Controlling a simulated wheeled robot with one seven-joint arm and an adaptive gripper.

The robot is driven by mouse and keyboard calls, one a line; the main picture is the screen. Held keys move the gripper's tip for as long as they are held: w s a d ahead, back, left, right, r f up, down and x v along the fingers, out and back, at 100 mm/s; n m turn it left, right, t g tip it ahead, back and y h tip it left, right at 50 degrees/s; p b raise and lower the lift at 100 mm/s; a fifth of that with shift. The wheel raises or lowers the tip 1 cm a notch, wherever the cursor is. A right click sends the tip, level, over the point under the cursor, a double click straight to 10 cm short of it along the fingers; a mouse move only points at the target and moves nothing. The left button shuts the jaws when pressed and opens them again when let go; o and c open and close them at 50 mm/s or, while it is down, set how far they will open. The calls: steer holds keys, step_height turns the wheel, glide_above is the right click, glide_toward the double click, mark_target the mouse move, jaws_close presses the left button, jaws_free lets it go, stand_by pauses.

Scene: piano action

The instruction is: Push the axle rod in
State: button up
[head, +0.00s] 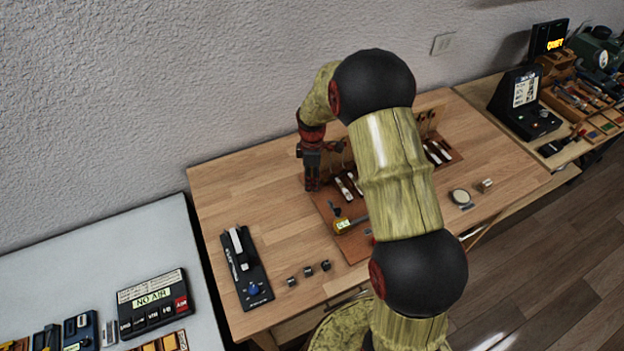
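The piano action stands on a reddish-brown base board (357,246) on the wooden table. It has several white-ended parts (343,189) in a row and an upright wooden panel at its right (429,122). My gripper (312,187) points down at the left end of the action, close to its upright wood. I cannot tell whether it touches anything. The fingers look close together, but the picture is too small to show if they are shut or hold something. I cannot make out the axle rod; my arm hides the middle of the action.
A small yellow-labelled block (342,225) sits at the board's front. A black fixture (246,268) and several small dark cylinders (309,271) lie front left. A round dish (461,197) and a small brass piece (487,185) lie right. The wall is close behind.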

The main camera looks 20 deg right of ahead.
steer(key=shift+r, duration=0.1)
step_height(320, 180, up, 12)
stand_by(0.6)
steer(key=shift+w, duration=0.15)
steer(key=shift+c, duration=0.4)
